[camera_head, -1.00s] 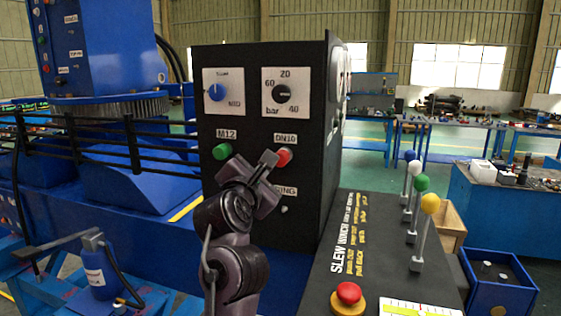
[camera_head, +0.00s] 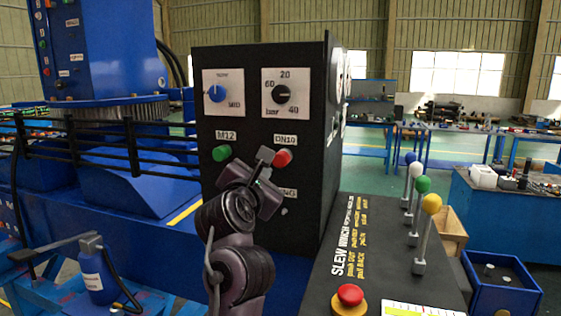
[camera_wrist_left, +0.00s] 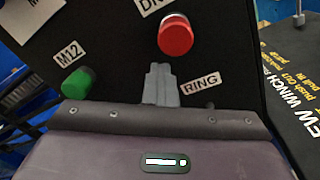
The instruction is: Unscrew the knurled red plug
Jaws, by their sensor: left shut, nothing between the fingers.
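The knurled red plug (camera_head: 283,158) sits on the front of the black panel (camera_head: 230,222), under the DN10 label. In the left wrist view the red plug (camera_wrist_left: 175,35) stands out from the panel, above and slightly right of the fingertips. My left gripper (camera_head: 265,155) is shut and empty, its tips just left of the plug and apart from it. In the left wrist view the shut fingers (camera_wrist_left: 160,84) point at the panel below the plug. The right gripper is not in view.
A green plug (camera_head: 221,153) under the M12 label is left of the red one. Two dials are above. At right, a console has several ball-topped levers (camera_head: 422,186) and a red mushroom button (camera_head: 349,295). A blue bin (camera_head: 502,284) stands beyond.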

